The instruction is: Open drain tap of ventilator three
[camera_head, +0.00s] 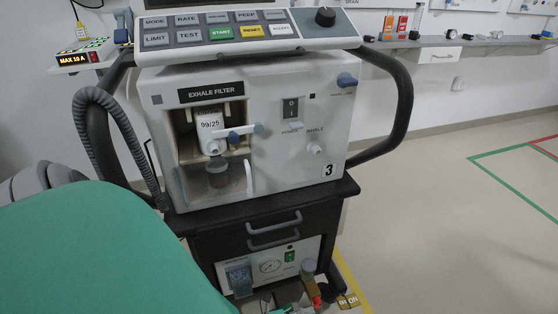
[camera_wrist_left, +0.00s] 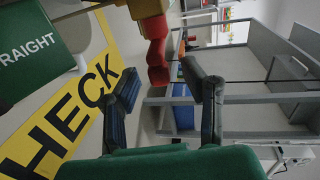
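Ventilator three (camera_head: 327,190) stands in the middle of the head view, with a black "3" on its white front. Below its drawer, at the bottom edge, is a drain tap with a brownish body (camera_head: 308,271) and a red lever (camera_head: 316,301). My right gripper is not in view.
The lower panel (camera_head: 240,277) has a gauge and green switch. A yellow "CHECK" strip (camera_wrist_left: 75,110) and green "STRAIGHT" sign (camera_wrist_left: 35,50) show in the wrist view. A large green surface, possibly my arm, covers the lower left. Floor at right is clear.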

